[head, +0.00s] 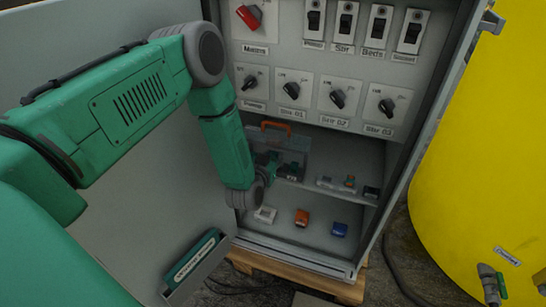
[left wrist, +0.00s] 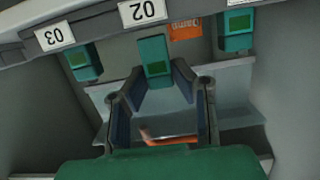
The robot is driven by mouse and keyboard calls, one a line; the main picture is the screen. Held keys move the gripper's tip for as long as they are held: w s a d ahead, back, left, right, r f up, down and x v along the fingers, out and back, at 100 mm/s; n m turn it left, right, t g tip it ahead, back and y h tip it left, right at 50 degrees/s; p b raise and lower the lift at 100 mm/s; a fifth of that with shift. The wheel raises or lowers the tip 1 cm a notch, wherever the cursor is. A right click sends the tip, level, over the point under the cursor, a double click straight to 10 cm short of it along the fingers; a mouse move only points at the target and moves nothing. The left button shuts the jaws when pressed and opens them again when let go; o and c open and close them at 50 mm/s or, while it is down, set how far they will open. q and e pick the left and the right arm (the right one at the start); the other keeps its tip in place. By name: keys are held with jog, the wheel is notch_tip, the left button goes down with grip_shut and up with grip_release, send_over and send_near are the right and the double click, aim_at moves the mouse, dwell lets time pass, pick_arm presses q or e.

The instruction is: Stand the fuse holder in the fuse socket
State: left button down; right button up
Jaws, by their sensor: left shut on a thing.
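My left gripper (head: 268,166) reaches into the open cabinet, below the knob panel, in front of a grey box with an orange handle. In the left wrist view my left gripper (left wrist: 157,76) has its two dark fingers closed on a green block (left wrist: 154,49), which looks like the fuse holder. The block is just by an upside-down label reading 02. Similar green blocks stand to its left (left wrist: 84,62) and right (left wrist: 235,32). I cannot make out the fuse socket or whether the held block touches one. My right gripper is in neither view.
The grey box (head: 293,143) stands on the upper shelf, with small parts (head: 325,182) to its right. Below are a white part (head: 265,215), an orange part (head: 302,217) and a blue part (head: 339,229). The knob panel (head: 310,75) overhangs. A yellow tank (head: 490,130) stands right.

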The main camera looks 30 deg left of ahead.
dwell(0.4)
pick_arm(q)
jog(key=shift+f+b, duration=0.6)
jog(key=shift+f, duration=0.4)
dwell(0.4)
jog(key=c, duration=1.3)
grip_release()
jog(key=shift+s, duration=0.1)
jog(key=v, duration=1.2)
jog(key=shift+d, duration=0.1)
